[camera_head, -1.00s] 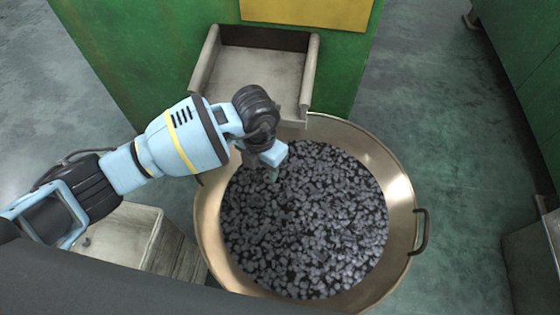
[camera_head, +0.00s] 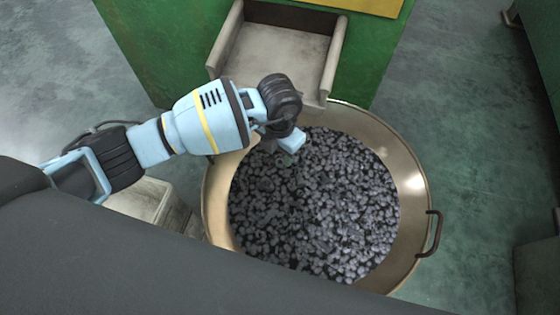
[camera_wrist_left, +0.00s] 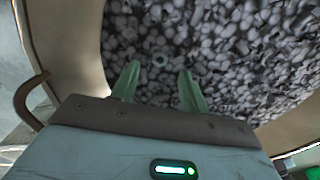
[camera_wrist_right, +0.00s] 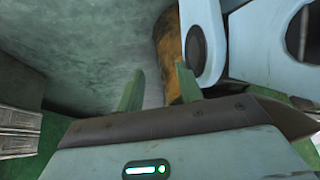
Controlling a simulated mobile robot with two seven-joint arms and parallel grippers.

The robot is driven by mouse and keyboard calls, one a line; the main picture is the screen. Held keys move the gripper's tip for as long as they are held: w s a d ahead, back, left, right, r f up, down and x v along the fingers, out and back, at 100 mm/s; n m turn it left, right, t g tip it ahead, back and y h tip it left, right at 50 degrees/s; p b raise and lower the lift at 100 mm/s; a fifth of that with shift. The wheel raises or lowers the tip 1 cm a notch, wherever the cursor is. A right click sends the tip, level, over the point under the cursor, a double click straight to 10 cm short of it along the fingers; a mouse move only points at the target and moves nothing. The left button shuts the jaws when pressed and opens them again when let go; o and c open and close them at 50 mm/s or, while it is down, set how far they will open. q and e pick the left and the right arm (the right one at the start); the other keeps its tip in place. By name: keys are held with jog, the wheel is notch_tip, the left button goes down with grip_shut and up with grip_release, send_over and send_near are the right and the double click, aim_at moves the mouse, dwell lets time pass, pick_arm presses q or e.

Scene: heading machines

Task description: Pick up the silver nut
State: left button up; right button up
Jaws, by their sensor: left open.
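A small ring-shaped grey-green nut (camera_wrist_left: 160,66) shows in the left wrist view, just beyond and between my left fingertips, against the heap of small grey metal parts (camera_wrist_left: 215,45). In the head view the nut cannot be told apart from the heap. My left gripper (camera_head: 291,163) hangs over the upper left part of the big pan (camera_head: 408,180) that holds the heap. Its green fingers (camera_wrist_left: 160,72) are apart with nothing between them. My right gripper (camera_wrist_right: 158,72) shows only in its own wrist view, with fingers apart and empty, away from the pan.
A grey chute (camera_head: 280,62) on a green machine (camera_head: 150,50) ends at the pan's back rim. The pan has a dark handle (camera_head: 433,235) on its right. A pale box (camera_head: 150,203) stands at its left. Green floor (camera_head: 470,130) is clear to the right.

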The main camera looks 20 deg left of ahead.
aim_at(280, 162)
pick_arm(q)
notch_tip(280, 162, down, 4)
jog(key=shift+w+f+b, duration=0.1)
jog(key=shift+b, duration=0.45)
grip_shut()
jog(key=shift+r, duration=0.2)
jog(key=shift+r, duration=0.5)
jog(key=r, duration=0.1)
jog(key=p, duration=0.1)
jog(key=s+r, duration=0.1)
jog(key=shift+d+r+p, duration=0.3)
jog(key=s+d, duration=0.2)
jog(key=s, duration=0.2)
jog(key=s+d+p, duration=0.1)
jog(key=s+d, duration=0.1)
jog(key=s, duration=0.2)
jog(key=s+d+r+p, duration=0.1)
jog(key=s+d, duration=0.2)
jog(key=s, duration=0.1)
jog(key=shift+r, duration=0.1)
jog(key=shift+s+d, duration=0.25)
jog(key=shift+s, duration=0.2)
